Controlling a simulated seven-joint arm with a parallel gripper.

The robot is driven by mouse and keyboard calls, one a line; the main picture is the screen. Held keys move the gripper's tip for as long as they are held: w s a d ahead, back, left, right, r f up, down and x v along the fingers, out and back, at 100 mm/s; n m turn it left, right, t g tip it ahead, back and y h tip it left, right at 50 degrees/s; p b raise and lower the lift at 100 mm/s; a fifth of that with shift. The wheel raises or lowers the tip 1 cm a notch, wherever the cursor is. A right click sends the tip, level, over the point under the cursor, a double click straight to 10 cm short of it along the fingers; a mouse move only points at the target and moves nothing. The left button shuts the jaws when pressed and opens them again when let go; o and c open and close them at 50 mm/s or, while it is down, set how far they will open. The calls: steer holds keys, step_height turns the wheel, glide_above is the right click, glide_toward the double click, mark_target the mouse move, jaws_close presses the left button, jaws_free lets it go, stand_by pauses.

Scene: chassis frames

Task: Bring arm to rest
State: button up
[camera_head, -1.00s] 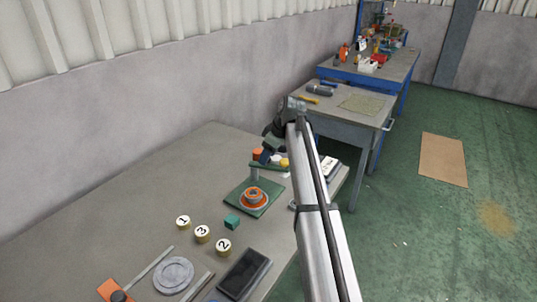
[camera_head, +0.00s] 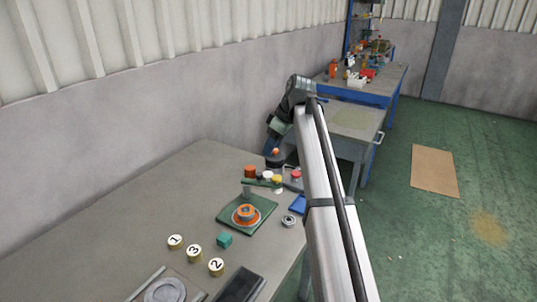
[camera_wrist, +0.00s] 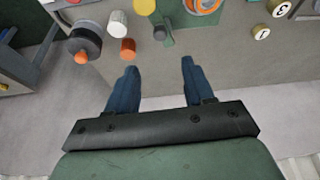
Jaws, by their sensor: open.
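My gripper (camera_wrist: 159,85) shows in the wrist view with its two dark blue fingers spread apart and nothing between them. In that view the fingers point at the edge of the grey table (camera_wrist: 150,62), and small parts lie beyond the tips. In the head view my arm reaches up from the bottom right and bends down at the far end of the table (camera_head: 110,215). The gripper's fingers cannot be made out clearly there.
A green fixture (camera_head: 262,217) with an orange ring stands on the table. A second bench (camera_head: 352,122) stands behind the arm.

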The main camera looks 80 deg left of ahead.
steer(key=shift+w+d+r, duration=0.2)
steer(key=shift+r, duration=0.45)
steer(key=shift+f, duration=0.1)
